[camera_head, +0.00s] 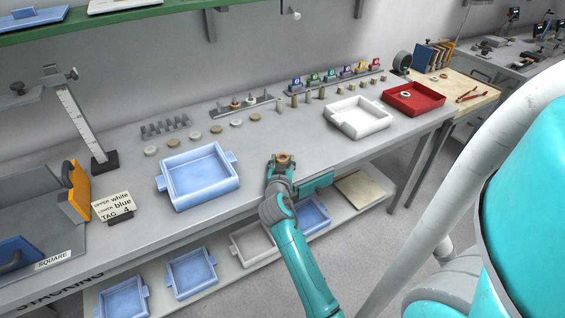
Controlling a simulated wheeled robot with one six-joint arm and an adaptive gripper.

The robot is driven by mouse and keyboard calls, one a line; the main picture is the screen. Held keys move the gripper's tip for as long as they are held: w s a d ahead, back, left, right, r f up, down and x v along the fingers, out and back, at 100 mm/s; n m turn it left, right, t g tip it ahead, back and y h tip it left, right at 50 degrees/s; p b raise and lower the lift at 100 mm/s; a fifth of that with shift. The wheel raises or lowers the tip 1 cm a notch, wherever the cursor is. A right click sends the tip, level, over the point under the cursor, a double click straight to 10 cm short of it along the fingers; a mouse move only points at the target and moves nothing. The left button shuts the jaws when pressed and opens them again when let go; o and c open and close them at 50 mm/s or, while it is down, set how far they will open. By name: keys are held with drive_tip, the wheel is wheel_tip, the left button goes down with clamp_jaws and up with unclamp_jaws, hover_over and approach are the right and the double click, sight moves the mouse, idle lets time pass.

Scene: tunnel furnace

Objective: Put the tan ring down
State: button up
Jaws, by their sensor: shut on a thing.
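My gripper (282,164) is shut on the tan ring (284,157), which shows as a small brownish piece at its tip. The gripper is near the front edge of the grey bench (262,148), right of the blue tray (199,174) and left of the white tray (359,118). The fingers hide part of the ring. I cannot tell how high the ring is above the bench.
Several loose round pieces (216,129) lie in a row behind the blue tray. Pegs and coloured tags (330,75) stand at the back. A red tray (413,98) holds a white ring. The bench between the blue and white trays looks clear.

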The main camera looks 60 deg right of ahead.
drive_tip(key=shift+w+d+f, duration=0.15)
drive_tip(key=shift+d+f, duration=0.15)
drive_tip(key=shift+f, duration=0.2)
drive_tip(key=shift+f, duration=0.1)
drive_tip(key=o, duration=1.1)
drive_tip(key=shift+f, duration=0.1)
